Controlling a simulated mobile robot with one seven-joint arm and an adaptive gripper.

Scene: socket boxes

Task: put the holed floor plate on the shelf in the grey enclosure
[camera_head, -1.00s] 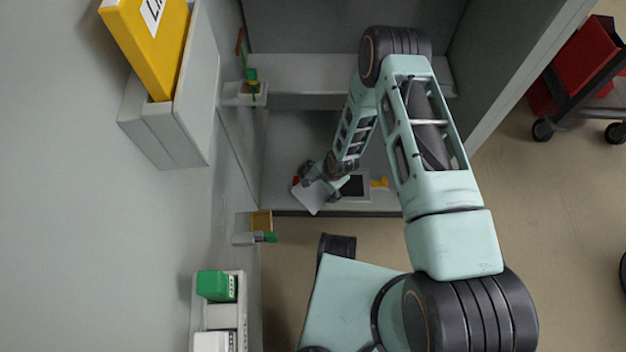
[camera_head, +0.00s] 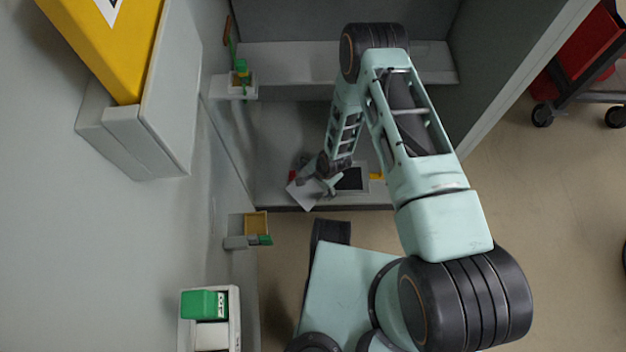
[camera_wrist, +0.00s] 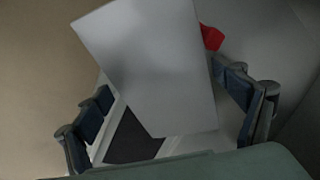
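A pale flat plate with a dark rectangle (camera_head: 350,178), seemingly the holed floor plate, lies on the enclosure's lower floor near its front edge. Part of it also shows in the wrist view (camera_wrist: 133,137), behind a light sheet. I cannot tell whether the dark part is a hole. My gripper (camera_head: 318,183) is low in the enclosure, just left of the plate. In the wrist view its fingers (camera_wrist: 168,112) are wide apart, with the plain light grey sheet (camera_wrist: 155,65) showing between them; no grip is visible. The shelf (camera_head: 420,62) runs across the back of the grey enclosure (camera_head: 285,125).
A red item (camera_wrist: 211,37) is beside the sheet. A yellow piece (camera_head: 376,176) lies right of the plate. Small brackets (camera_head: 235,88) (camera_head: 246,232) jut from the left wall. A yellow binder (camera_head: 110,50) stands in a grey holder. A red trolley (camera_head: 585,55) is outside.

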